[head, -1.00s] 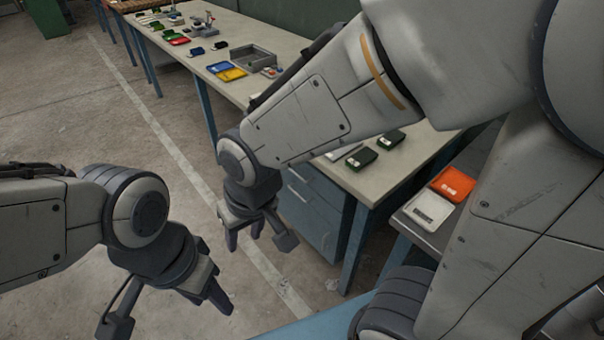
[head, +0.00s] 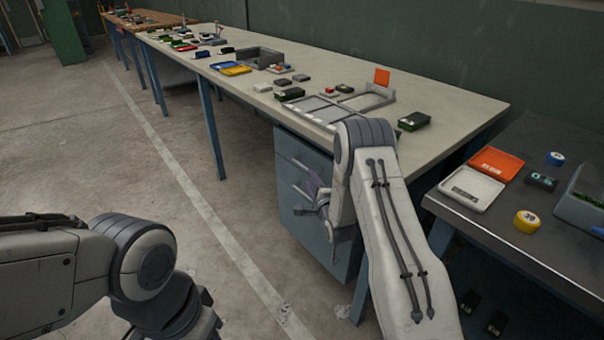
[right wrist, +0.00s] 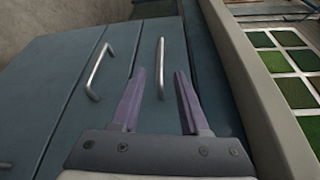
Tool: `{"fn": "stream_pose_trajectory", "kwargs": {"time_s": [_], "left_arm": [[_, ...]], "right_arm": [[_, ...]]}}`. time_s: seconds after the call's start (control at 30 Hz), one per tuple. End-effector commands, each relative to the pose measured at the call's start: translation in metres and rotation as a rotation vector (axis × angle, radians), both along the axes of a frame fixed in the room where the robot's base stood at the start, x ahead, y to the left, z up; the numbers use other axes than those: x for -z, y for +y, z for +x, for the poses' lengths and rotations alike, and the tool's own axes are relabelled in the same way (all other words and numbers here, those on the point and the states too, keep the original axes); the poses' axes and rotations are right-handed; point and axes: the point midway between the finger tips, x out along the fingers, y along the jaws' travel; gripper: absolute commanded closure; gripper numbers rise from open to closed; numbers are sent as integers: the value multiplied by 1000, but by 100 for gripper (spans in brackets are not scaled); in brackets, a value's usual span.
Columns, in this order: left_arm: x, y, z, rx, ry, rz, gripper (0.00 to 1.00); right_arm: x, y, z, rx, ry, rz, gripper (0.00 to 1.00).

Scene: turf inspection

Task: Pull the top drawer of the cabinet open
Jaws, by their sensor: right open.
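The blue-grey cabinet (head: 289,222) stands under the workbench, its drawer fronts flush. In the right wrist view the top drawer (right wrist: 188,40) is the panel nearest the bench edge, with a silver bar handle (right wrist: 161,66). A second handle (right wrist: 98,74) is on the drawer to its left. My right gripper (head: 308,198) is open at the cabinet front. In the right wrist view its fingers (right wrist: 159,76) appear on either side of the top handle, apart from it; the exact depth is unclear. My left arm is at the lower left, its fingers out of frame.
The workbench top (head: 440,95) carries trays, a grey box (head: 258,57) and small devices. A dark side table (head: 480,220) at right holds an orange tray (head: 496,163), a white tray (head: 470,188) and tape rolls. The floor left of the cabinet is clear.

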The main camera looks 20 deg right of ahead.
Motion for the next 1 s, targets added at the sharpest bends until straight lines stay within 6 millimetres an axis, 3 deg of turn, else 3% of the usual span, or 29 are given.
{"fn": "stream_pose_trajectory", "kwargs": {"time_s": [0.3,0.5,0.97,1.0], "left_arm": [[6,0,0,0,0,0,50],[10,0,0,0,0,0,50],[11,0,0,0,0,0,50],[11,0,0,0,0,0,50]], "right_arm": [[5,-1,56,-1,0,-3,55],[7,-1,83,-2,2,-3,55],[7,-2,95,-2,4,-3,55],[7,-2,95,-2,4,-3,63]]}}
